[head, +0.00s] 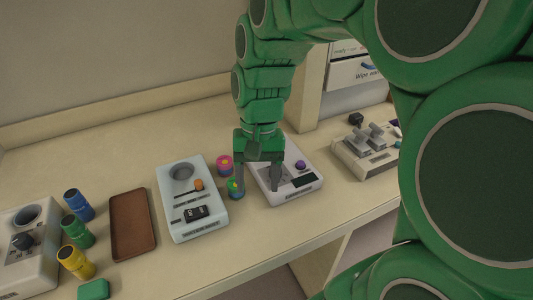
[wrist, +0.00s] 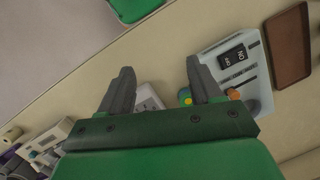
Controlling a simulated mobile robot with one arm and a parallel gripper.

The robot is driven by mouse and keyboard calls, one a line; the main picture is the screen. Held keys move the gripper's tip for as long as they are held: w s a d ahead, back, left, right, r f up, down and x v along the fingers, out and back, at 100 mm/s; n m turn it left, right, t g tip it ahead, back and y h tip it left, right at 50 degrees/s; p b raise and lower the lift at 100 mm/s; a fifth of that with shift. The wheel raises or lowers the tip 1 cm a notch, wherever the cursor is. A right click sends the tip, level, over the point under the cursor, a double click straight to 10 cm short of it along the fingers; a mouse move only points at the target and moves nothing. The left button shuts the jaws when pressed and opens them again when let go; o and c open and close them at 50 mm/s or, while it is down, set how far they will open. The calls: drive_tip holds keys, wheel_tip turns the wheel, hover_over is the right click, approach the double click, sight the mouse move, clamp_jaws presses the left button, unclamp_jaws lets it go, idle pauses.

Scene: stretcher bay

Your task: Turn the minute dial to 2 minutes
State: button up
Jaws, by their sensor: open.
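My gripper (head: 258,184) points down over the left part of a white device (head: 297,189) with a purple knob (head: 300,165) and a dark display (head: 304,181). Its jaws are open with nothing seen between them. In the wrist view the two grey fingers (wrist: 160,68) stand apart, and a part of the white device (wrist: 149,98) shows between them. My gripper hides part of this device's face, so I cannot tell whether a dial lies under it. No minute marks are readable.
Pink (head: 224,163) and green (head: 235,190) cylinders stand close left of my gripper. Left of them are a pale switch box (head: 207,224), a brown tray (head: 131,240) and blue, green and yellow cylinders. A lever box (head: 362,162) stands right. The counter's front edge is near.

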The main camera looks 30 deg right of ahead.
drive_tip(key=w+d+f+m+y, duration=0.1)
drive_tip(key=w+d+f+m, duration=0.1)
drive_tip(key=w+d, duration=0.5)
drive_tip(key=w+d+f+m+y, duration=0.1)
drive_tip(key=w+d+f+m, duration=0.2)
drive_tip(key=w+d+m, duration=0.2)
drive_tip(key=shift+w+d+f, duration=0.35)
drive_tip(key=shift+w+d, duration=0.7)
drive_tip(key=shift+w, duration=0.05)
drive_tip(key=shift+x, duration=3.75)
drive_tip(key=shift+a+r, duration=0.1)
drive_tip(key=shift+a, duration=0.05)
drive_tip(key=shift+c, duration=0.5)
drive_tip(key=c, duration=0.9)
